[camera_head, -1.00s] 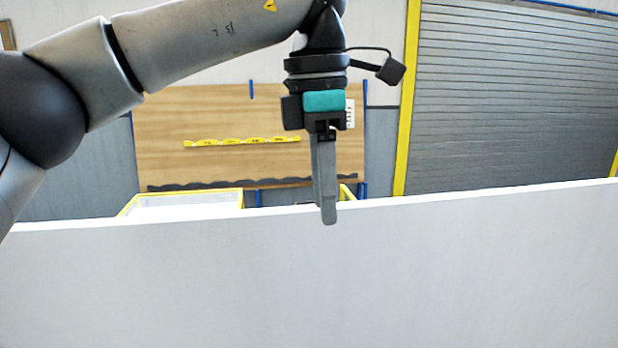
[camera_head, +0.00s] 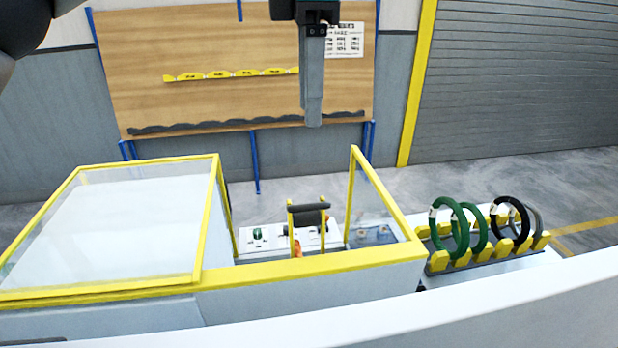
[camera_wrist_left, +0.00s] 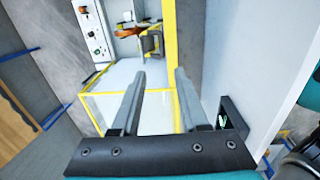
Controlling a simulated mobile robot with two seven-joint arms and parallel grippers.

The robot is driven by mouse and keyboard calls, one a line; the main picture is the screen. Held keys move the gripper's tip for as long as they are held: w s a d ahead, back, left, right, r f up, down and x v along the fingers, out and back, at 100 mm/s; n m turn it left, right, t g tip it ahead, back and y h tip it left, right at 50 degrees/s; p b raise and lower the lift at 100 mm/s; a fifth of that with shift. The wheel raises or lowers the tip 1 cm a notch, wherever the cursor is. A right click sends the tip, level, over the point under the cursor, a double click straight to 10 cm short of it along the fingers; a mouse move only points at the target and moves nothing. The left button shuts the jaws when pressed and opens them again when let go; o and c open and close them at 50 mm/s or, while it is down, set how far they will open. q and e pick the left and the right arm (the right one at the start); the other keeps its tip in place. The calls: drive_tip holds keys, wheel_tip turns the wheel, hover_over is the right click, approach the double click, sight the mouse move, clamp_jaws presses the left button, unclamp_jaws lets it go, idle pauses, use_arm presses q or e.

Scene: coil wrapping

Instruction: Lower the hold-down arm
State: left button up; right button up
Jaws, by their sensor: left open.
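What looks like the hold-down arm is a yellow bracket with a dark roller (camera_head: 310,207) in the open bay of a white machine (camera_head: 310,290) with yellow edges. The bracket shows as raised posts with the roller across their top. In the left wrist view the yellow bracket (camera_wrist_left: 151,43) is near the top, beyond my fingers. My left gripper (camera_head: 313,122) points down, above the bay in the picture and apart from the bracket. In the left wrist view its two fingers (camera_wrist_left: 160,85) are spread with nothing between them. My right gripper is not in view.
A clear panel in a yellow frame (camera_head: 360,200) stands right of the bay. A yellow-framed cover (camera_head: 110,225) is at the left. A rack (camera_head: 490,252) holds green and black coils at the right. A white ledge (camera_head: 480,312) runs along the front.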

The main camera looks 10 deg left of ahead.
use_arm(q)
approach(308, 204)
drive_tip(key=f+p, duration=0.1)
drive_tip(key=f, duration=0.3)
drive_tip(key=f+p, duration=0.1)
drive_tip(key=f, duration=0.3)
drive_tip(key=shift+w, duration=0.25)
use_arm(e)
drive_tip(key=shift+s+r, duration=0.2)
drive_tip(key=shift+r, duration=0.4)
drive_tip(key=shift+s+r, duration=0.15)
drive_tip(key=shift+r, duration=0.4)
use_arm(q)
drive_tip(key=shift+r, duration=0.1)
clamp_jaws()
